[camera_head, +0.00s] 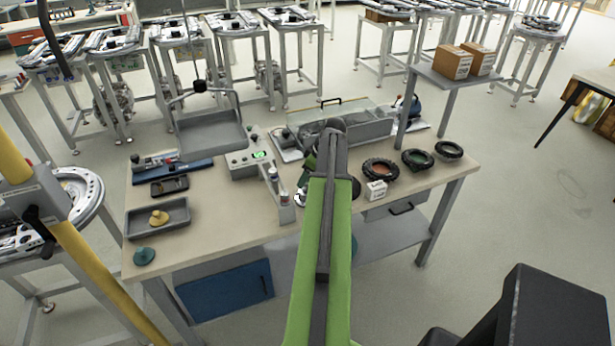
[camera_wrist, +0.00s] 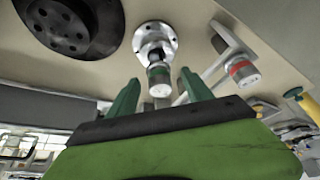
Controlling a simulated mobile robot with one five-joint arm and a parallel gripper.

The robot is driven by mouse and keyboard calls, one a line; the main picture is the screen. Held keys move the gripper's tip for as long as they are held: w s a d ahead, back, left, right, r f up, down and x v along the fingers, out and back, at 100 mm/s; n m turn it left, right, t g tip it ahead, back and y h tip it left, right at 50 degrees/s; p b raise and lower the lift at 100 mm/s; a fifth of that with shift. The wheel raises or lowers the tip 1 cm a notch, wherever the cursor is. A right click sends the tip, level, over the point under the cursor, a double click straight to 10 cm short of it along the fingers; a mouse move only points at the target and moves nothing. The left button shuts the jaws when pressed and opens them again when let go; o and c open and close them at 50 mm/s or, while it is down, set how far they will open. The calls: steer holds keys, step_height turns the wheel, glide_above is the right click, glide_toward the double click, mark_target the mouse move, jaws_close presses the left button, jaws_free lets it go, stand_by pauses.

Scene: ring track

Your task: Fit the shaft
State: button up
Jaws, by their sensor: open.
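I see no clear contact between fingers and shaft. In the head view my green arm reaches over the bench and hides most of this spot. A bit of the silver flange (camera_head: 299,198) shows left of the arm.
A grey bracket with a red-banded cylinder (camera_wrist: 242,70) stands close by. A dark holed disc (camera_wrist: 68,24) lies on the other side.

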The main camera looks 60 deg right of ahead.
steer(key=shift+r, duration=0.1)
steer(key=p+v, duration=1.6)
steer(key=v, duration=0.1)
steer(key=shift+s+r, duration=0.1)
steer(key=shift+r, duration=0.05)
